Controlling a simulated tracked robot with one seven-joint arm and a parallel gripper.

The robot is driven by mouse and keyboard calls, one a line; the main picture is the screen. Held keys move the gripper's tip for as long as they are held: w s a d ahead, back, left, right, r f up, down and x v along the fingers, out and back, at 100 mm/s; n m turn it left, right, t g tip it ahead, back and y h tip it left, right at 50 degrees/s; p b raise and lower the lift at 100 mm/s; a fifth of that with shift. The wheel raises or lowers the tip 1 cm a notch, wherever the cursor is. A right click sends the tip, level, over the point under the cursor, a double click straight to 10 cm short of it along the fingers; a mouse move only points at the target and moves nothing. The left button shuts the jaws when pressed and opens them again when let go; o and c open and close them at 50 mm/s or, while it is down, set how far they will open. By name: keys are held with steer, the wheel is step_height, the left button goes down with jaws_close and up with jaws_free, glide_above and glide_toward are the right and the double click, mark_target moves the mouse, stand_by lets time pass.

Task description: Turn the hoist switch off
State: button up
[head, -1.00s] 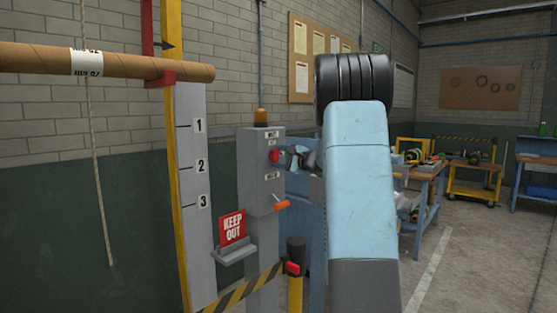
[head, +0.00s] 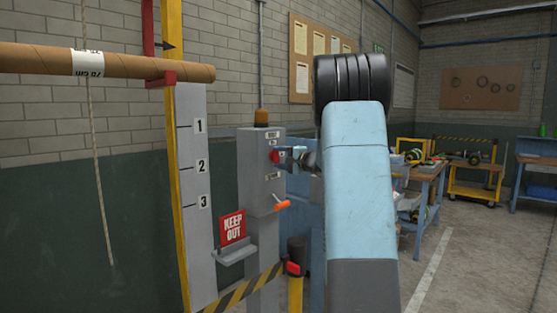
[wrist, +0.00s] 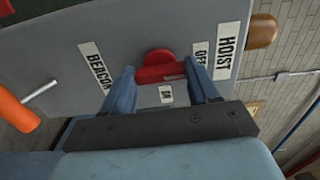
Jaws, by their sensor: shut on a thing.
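The hoist switch (wrist: 158,58) is a red knob with a bar on the grey control box (wrist: 130,30). Its bar lies between my two fingertips in the wrist view. My gripper (wrist: 160,76) is shut on it, with a blue finger on each side. The bar's exact setting is unclear.
An orange lever (head: 282,205) sticks out lower on the box; an amber beacon (head: 261,117) tops it. A KEEP OUT sign (head: 232,228) and a striped barrier (head: 245,291) stand in front. A cardboard tube (head: 120,64) with a hanging rope (head: 98,180) is at left.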

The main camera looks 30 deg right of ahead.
steer(key=shift+f, duration=0.35)
steer(key=o, duration=1.1)
steer(key=shift+r, duration=0.1)
steer(key=shift+c, duration=0.2)
steer(key=shift+r, duration=0.1)
steer(key=v, duration=1.3)
steer(key=shift+s, duration=0.3)
